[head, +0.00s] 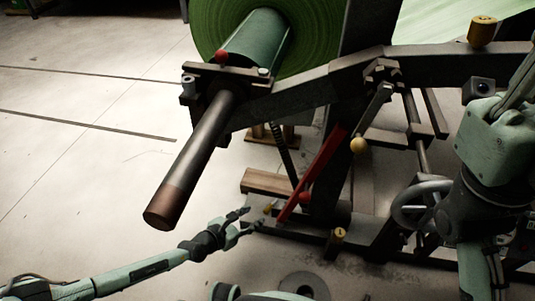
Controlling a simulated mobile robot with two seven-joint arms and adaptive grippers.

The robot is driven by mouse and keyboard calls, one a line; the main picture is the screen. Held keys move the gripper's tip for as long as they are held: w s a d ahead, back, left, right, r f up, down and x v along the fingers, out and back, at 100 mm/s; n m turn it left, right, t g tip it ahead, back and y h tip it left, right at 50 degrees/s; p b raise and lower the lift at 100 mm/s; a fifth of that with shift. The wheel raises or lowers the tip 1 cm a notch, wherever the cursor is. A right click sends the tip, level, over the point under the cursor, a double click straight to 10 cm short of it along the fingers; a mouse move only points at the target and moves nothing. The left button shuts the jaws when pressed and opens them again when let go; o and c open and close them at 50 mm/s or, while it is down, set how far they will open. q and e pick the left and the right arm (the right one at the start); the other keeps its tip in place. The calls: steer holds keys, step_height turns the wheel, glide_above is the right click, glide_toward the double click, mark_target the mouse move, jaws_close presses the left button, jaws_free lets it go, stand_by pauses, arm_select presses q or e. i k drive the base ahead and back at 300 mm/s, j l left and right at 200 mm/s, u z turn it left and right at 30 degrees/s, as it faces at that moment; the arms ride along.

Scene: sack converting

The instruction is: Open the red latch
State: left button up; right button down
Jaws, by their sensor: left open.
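A long red lever bar (314,172) slants down and left beside the machine frame, with a red knob (305,198) near its lower end. A second red knob (221,57) sits on the dark clamp block (240,75) that carries the roll's shaft. I cannot tell for sure which red part is the latch. My left gripper (254,218) is open and empty, low in the view, left of the lever's lower end and apart from it. My right arm comes in at the right edge; its gripper is not in view.
A large green roll (305,30) hangs on a thick shaft (195,155) that juts toward me above my left arm. A handwheel (418,203), a yellow-knobbed crank (359,145) and a wooden block (268,182) stand nearby. The floor (80,170) at left is clear.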

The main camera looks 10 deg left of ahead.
mark_target(222, 56)
steer(key=k+j, duration=0.5)
steer(key=k, duration=0.2)
steer(key=k+j, duration=0.5)
steer(key=k, duration=0.15)
